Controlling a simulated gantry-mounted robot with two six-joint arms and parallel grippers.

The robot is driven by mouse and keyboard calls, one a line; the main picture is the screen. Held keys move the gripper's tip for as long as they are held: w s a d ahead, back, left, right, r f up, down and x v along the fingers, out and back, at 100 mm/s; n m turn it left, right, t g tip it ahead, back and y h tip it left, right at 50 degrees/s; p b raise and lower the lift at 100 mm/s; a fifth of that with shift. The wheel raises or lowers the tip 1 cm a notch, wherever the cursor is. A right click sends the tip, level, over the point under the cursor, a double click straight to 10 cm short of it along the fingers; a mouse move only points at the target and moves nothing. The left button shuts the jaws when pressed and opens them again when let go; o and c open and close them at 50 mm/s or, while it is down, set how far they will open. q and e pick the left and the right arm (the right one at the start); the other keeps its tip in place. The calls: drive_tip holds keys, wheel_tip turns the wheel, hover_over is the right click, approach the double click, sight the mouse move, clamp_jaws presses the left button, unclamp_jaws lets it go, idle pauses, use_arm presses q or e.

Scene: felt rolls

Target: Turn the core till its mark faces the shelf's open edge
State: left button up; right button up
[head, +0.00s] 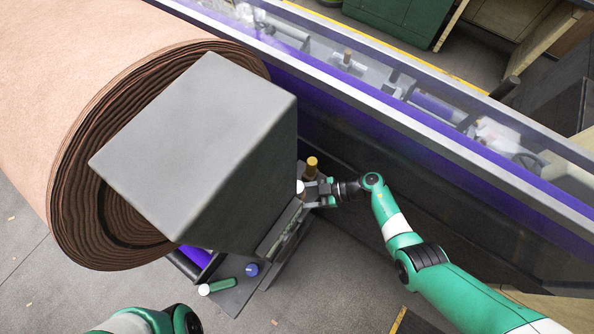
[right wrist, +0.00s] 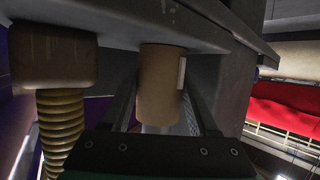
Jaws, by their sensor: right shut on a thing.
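In the right wrist view a tan cylindrical core (right wrist: 160,88) stands upright between the fingers of my right gripper (right wrist: 163,100), which is shut on it. A pale upright mark (right wrist: 182,73) shows at the core's right side, near its top. A grey shelf (right wrist: 130,32) runs close over the core's top. In the head view my right gripper (head: 318,190) is at the right side of a grey box (head: 205,130); the core cannot be made out clearly there. My left arm shows only partly at the bottom edge, and its gripper is out of view.
A brown cap on a yellow ribbed column (right wrist: 62,115) stands left of the core. A large felt roll (head: 120,90) lies behind the grey box. A green cylinder (head: 221,285) and a blue-capped one (head: 251,269) lie below it. A long rail (head: 400,125) runs behind my right arm.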

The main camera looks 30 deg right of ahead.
idle(0.3)
drive_tip(key=o, duration=1.4)
drive_tip(key=shift+c, duration=0.2)
drive_tip(key=shift+g, duration=0.3)
